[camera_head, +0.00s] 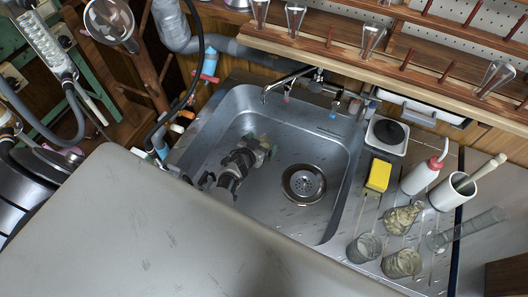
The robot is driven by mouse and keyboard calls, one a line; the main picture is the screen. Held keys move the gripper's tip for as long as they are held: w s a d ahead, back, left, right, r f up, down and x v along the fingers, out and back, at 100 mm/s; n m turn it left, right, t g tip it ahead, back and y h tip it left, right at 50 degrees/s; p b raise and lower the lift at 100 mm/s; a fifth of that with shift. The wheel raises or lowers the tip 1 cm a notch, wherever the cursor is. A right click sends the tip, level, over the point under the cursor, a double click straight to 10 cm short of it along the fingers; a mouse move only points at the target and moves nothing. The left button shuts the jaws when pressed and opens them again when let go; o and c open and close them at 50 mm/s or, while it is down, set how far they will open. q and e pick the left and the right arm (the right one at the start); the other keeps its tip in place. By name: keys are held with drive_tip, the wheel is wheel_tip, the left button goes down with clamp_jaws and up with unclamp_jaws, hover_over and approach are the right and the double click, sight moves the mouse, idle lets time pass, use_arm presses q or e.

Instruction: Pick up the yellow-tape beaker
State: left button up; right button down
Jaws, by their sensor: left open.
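My left gripper (264,148) is over the sink (215,125), left of the drain, with its dark wrist reaching up and right. It looks open, and I see nothing held in it. Several glass beakers stand on the drainboard right of the sink, well apart from the gripper. One is a greyish beaker (363,248), one in front has yellowish-brown contents (402,263), and one behind has similar contents (402,217). I cannot make out yellow tape on any of them. My right gripper is out of view.
A yellow sponge (378,175), a white wash bottle (421,176), a mortar with pestle (455,190) and a lying glass cylinder (467,229) crowd the drainboard. The tap (287,82) overhangs the back of the sink. A wooden shelf (345,62) runs behind.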

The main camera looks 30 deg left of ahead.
use_arm(q)
drive_tip(key=b+x, duration=0.1)
drive_tip(key=x, duration=0.1)
drive_tip(key=shift+w+f, duration=0.25)
drive_tip(key=shift+s+r, duration=0.1)
drive_tip(key=shift+c, duration=0.9)
drive_tip(key=c, duration=1.2)
drive_tip(key=shift+c, duration=0.6)
drive_tip(key=shift+r, duration=0.15)
